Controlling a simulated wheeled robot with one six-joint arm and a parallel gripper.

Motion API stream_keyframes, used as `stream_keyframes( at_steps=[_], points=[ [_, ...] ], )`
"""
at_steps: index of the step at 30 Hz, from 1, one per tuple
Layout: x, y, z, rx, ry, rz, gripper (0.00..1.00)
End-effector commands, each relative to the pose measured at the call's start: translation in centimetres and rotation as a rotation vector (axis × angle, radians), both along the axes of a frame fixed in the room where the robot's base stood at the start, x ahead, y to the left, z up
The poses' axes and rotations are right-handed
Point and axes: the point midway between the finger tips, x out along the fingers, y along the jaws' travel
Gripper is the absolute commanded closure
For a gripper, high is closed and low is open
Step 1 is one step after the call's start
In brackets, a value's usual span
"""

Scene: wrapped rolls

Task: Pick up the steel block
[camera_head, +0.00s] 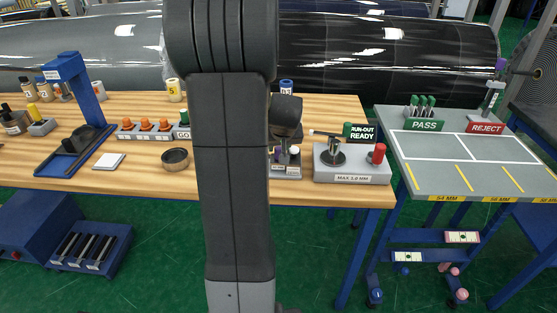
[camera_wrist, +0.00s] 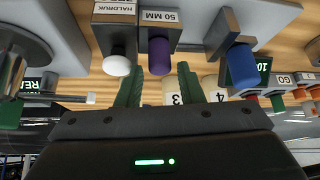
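My gripper (camera_wrist: 158,66) shows in the wrist view with its two dark green fingers apart and nothing between them. In the head view my arm hides most of it. I cannot pick out a steel block for certain in either view. A pale, flat square piece (camera_head: 109,161) lies on the wooden table at the left in the head view; I cannot tell its material. Beyond my fingers in the wrist view are a grey holder marked 50 MM with a purple-topped piece (camera_wrist: 159,56) and one with a white-topped piece (camera_wrist: 117,65).
The wooden table (camera_head: 60,183) also bears a blue stand (camera_head: 72,70), a round dark dish (camera_head: 175,159), orange-topped pieces (camera_head: 145,124) and a grey gauge block (camera_head: 350,172) with a red knob. A grey PASS/REJECT table (camera_head: 440,175) stands at the right, its marked top mostly clear.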

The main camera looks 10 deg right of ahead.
Motion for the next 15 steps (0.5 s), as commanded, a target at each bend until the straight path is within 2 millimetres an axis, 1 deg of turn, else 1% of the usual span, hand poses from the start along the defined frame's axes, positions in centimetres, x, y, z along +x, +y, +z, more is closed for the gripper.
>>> stream_keyframes(
  at_steps=[1, 4, 12, 14, 15],
  points=[
    [0.26, -0.01, -0.45, 0.000, 0.002, 0.000, 0.66],
    [0.62, -0.05, -0.97, -0.001, 0.000, 0.001, 0.66],
    [0.71, -0.06, -1.10, -0.001, -0.001, 0.000, 0.66],
    [0.70, -0.06, -1.10, -0.001, -0.001, 0.000, 0.78],
    [0.70, -0.06, -1.10, -0.001, -0.001, 0.000, 0.86]
  ],
)
